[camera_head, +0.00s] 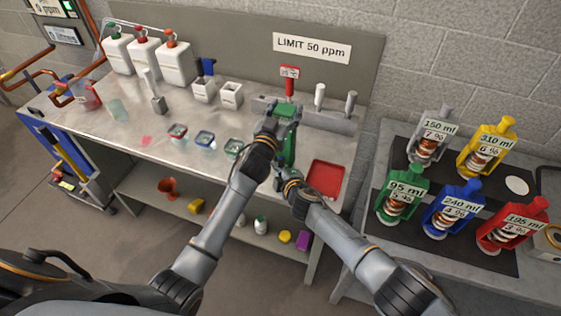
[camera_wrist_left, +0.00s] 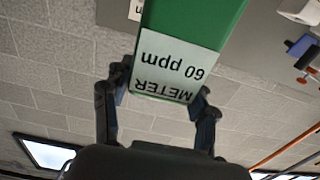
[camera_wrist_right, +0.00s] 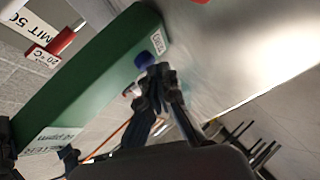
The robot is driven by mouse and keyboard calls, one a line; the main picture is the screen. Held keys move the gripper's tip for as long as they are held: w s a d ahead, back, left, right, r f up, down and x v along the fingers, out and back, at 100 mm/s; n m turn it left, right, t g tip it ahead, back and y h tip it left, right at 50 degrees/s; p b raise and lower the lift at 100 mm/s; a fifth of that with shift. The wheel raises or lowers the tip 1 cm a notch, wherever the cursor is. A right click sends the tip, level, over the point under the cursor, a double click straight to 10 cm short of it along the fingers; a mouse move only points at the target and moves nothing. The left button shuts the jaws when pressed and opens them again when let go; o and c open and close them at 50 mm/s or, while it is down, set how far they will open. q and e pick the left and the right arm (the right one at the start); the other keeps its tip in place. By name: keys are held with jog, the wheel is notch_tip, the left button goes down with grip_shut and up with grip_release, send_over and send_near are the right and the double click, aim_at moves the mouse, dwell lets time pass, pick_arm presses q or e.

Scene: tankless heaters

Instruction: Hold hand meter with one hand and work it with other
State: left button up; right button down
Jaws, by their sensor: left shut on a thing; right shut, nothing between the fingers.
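The green hand meter (camera_head: 290,150) is held up over the front of the workbench. It also shows in the left wrist view (camera_wrist_left: 198,22), its pale display reading "METER 60 ppm" upside down. My left gripper (camera_head: 271,124) is shut on the meter's display end, one finger on each side (camera_wrist_left: 163,90). In the right wrist view, a blue button (camera_wrist_right: 146,61) sits on the meter (camera_wrist_right: 75,88), near a small label. My right gripper (camera_wrist_right: 148,82) is shut and empty, its fingertips close by this button. I cannot tell whether they touch it.
A "LIMIT 50 ppm" sign (camera_head: 312,47) hangs behind the workbench (camera_head: 190,105). White jugs (camera_head: 176,60), small cups (camera_head: 205,138) and a probe rack (camera_head: 335,122) stand on it. A red tray (camera_head: 325,178) lies at right. A side table (camera_head: 350,240) holds several coloured, labelled units.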

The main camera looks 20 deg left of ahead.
jog(key=shift+w, duration=0.45)
dwell(0.4)
jog(key=shift+s, duration=1)
jog(key=shift+s+a, duration=0.1)
jog(key=shift+s, duration=2.4)
pick_arm(q)
jog(key=o, duration=1.4)
